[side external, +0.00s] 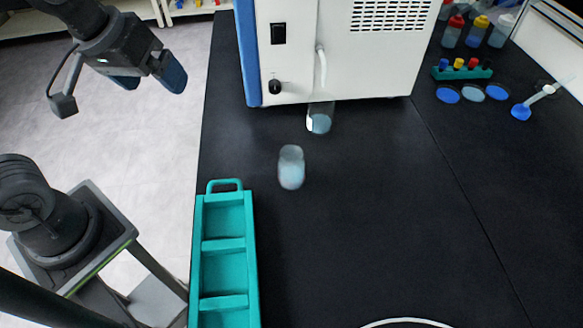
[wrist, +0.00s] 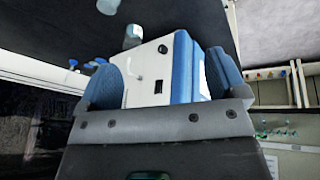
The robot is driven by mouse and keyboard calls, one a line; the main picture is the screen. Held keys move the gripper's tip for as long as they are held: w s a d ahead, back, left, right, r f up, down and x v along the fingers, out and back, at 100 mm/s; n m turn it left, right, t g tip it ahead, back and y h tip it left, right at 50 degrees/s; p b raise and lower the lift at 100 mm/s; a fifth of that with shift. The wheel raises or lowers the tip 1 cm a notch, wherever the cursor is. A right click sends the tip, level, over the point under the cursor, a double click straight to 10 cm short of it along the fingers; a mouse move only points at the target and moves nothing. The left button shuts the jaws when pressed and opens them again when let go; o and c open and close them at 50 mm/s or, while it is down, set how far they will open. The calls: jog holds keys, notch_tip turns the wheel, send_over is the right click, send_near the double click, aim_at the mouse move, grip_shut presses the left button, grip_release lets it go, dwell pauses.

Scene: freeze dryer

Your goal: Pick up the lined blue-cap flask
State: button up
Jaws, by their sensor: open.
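A clear flask (side external: 291,168) with pale bluish contents stands on the black bench in front of the freeze dryer (side external: 335,60). A second clear flask (side external: 320,120) with a blue-grey patch is at the dryer's lower front edge, below a pale tube. I cannot make out a blue cap or lines on either, so I cannot tell which is the lined one. Both flasks also show at the top of the wrist view, the nearer-to-dryer one (wrist: 132,36) and the other (wrist: 108,6). My gripper (side external: 150,77) is open and empty, high at upper left, away from both flasks.
A teal compartment rack (side external: 223,245) lies along the bench's left edge, its visible compartments empty. Bottles (side external: 476,32), a small teal tube rack (side external: 462,70), blue dishes (side external: 447,94) and a blue-ended scoop (side external: 521,112) are at the right.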

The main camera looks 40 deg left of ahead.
jog(key=w+d+f+n+g, duration=0.25)
jog(key=w+d+n, duration=0.25)
jog(key=w+n, duration=0.4)
jog(key=n+g, duration=0.2)
jog(key=n, duration=0.7)
send_over(289, 159)
jog(key=s+d, duration=0.2)
notch_tip(289, 159, down, 10)
jog(key=r, duration=0.1)
jog(key=f, duration=1.4)
jog(key=shift+a, duration=0.2)
jog(key=shift+c, duration=0.5)
jog(key=shift+w+r, duration=0.1)
jog(key=c, duration=1)
